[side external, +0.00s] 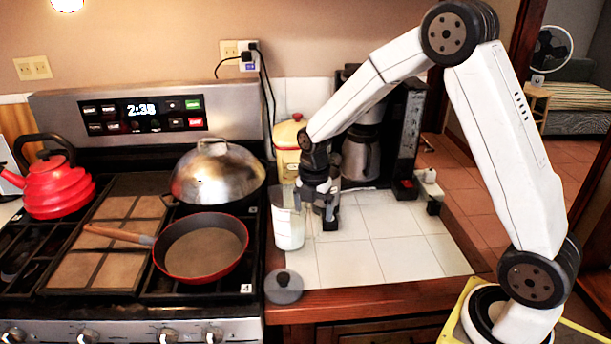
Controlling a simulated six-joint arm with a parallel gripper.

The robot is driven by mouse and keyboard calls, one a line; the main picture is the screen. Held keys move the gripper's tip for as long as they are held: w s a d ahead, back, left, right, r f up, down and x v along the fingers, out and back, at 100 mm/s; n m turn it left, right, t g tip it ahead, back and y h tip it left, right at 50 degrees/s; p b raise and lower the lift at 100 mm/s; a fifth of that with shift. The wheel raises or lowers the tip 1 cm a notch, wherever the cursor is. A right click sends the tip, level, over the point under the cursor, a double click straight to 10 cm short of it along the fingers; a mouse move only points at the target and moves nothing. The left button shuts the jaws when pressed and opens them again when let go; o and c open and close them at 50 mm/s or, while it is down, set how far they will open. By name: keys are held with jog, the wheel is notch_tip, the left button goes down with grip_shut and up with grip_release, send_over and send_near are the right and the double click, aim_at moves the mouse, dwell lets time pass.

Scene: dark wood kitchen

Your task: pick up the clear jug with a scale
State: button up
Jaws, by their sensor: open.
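The clear jug (290,232) stands upright at the left edge of the tiled counter, beside the stove. Its upper part is see-through and greyish, and its lower part looks white. Scale marks are too small to make out. My gripper (318,207) is open, pointing down, just right of the jug's upper part. One dark finger shows clearly at the right. The other is close to the jug's right side, and I cannot tell whether it touches the jug.
A grey round lid (284,287) lies in front of the jug. A red pan (205,262), a steel dome (217,175) and a red kettle (57,187) are on the stove. A yellow canister (288,135) and coffee maker (403,130) stand behind. The counter tiles (395,255) to the right are clear.

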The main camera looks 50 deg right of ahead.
jog(key=shift+f, duration=1.05)
grip_shut()
